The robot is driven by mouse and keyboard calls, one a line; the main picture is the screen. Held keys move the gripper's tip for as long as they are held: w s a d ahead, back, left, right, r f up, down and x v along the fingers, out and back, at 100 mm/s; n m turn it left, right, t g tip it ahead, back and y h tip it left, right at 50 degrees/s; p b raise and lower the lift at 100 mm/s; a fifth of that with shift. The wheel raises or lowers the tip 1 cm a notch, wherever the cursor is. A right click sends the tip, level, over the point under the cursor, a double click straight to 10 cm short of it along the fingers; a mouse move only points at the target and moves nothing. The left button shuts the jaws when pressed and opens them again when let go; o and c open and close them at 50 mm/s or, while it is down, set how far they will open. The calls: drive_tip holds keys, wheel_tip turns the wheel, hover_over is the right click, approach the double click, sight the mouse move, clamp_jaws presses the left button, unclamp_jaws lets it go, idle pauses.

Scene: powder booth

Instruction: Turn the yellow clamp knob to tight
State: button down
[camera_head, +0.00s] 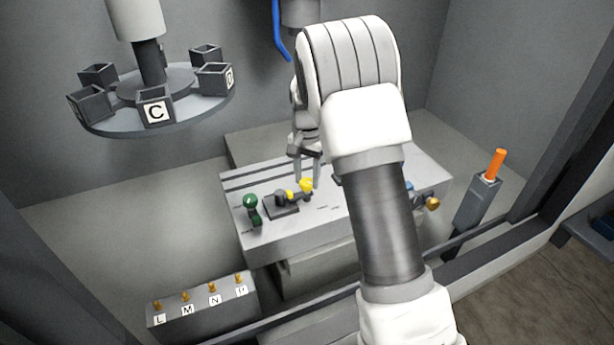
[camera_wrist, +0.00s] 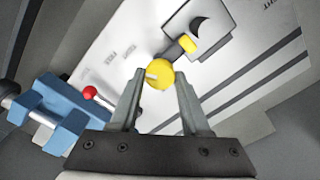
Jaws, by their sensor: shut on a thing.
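The yellow clamp knob (camera_head: 306,186) stands on the light grey fixture box (camera_head: 330,226), beside a dark clamp block (camera_head: 281,204). In the wrist view the round yellow knob (camera_wrist: 159,74) has a pale mark on its face and sits between the fingertips. My gripper (camera_head: 307,176) reaches down onto it from above and is shut on it; it also shows in the wrist view (camera_wrist: 160,88). A smaller yellow part (camera_wrist: 187,43) lies between the knob and the clamp block.
A green-knobbed lever (camera_head: 250,202) stands left of the clamp. A blue part (camera_wrist: 52,112) with a red ball (camera_wrist: 89,92) lies near my left finger in the wrist view. A carousel (camera_head: 150,115) hangs at upper left. An orange-handled tool (camera_head: 494,164) stands right.

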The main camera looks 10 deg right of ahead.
sight(307, 181)
drive_tip(key=shift+c, duration=1.9)
unclamp_jaws()
wheel_tip(307, 181, up, 18)
drive_tip(key=shift+f, duration=0.25)
